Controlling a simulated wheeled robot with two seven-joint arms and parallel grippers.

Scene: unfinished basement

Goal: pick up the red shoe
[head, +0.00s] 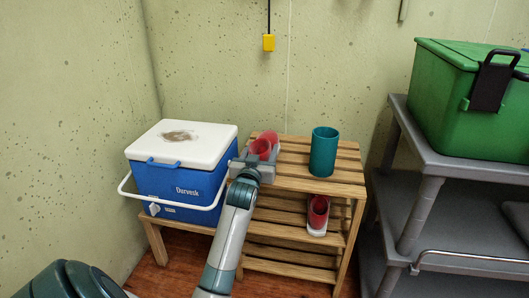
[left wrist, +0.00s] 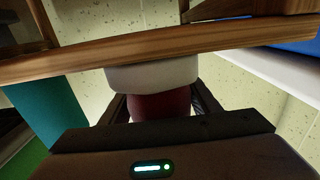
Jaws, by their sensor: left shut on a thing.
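A red shoe (head: 263,146) is at the left end of the slatted wooden rack's top (head: 318,181), beside the cooler. My left gripper (head: 254,158) is shut on it. In the left wrist view the red shoe (left wrist: 160,106) sits between the two fingers, its white sole (left wrist: 152,76) close to a wooden slat. I cannot tell whether the sole touches the wood. A second red shoe (head: 318,211) with a white sole rests on the shelf below. My right gripper is not in view.
A blue cooler with a white lid (head: 182,137) stands left of the held shoe. A teal cylinder (head: 324,151) stands on the rack top to its right. A grey shelf cart (head: 450,172) with a green bin (head: 455,105) is at the right. Space above the rack is open.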

